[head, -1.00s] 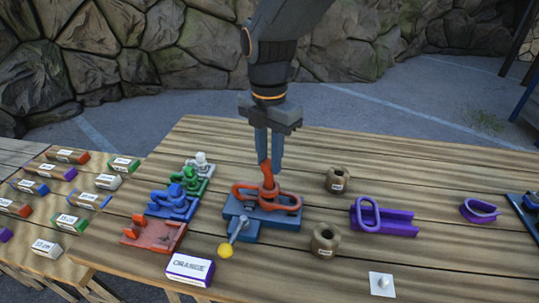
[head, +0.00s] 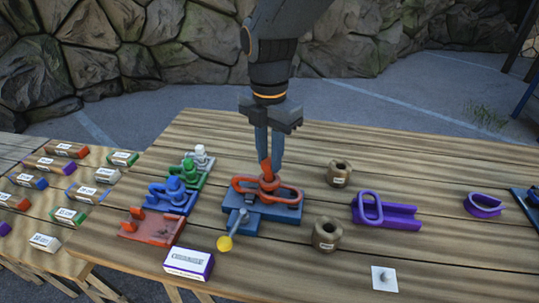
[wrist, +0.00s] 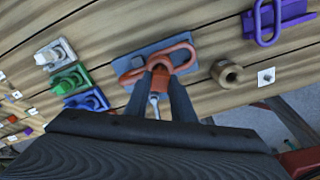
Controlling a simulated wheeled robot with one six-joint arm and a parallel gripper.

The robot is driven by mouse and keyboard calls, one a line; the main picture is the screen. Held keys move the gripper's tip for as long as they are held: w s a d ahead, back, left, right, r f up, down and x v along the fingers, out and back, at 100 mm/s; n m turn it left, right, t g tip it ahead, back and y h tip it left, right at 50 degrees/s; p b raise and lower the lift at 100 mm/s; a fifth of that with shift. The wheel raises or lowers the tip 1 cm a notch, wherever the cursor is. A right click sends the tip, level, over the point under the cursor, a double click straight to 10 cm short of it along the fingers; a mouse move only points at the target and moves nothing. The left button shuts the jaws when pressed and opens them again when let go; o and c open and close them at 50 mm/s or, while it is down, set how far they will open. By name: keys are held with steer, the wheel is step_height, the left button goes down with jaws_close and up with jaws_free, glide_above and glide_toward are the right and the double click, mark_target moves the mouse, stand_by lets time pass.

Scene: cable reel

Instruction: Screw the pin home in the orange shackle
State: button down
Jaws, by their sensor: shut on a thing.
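The orange shackle (head: 266,172) stands on a blue base (head: 290,213), with orange links (head: 292,192) on either side of it; it also shows in the wrist view (wrist: 160,72). My gripper (head: 269,160) points down from above, its two fingers shut on the shackle's upper part. A grey pin with a yellow ball end (head: 224,243) sits at the front left of the base; its grey eye-like end (wrist: 154,100) shows in the wrist view. How far any pin is inside the shackle is hidden by the fingers.
Left stand an orange tray (head: 150,232), then blue (head: 172,197), green (head: 187,178) and white (head: 201,160) holders. A labelled box (head: 188,263) lies in front. Brown spools (head: 326,234) and a purple piece (head: 390,213) stand right.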

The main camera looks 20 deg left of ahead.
steer(key=shift+w+f, duration=0.1)
steer(key=shift+f, duration=0.85)
stand_by(0.6)
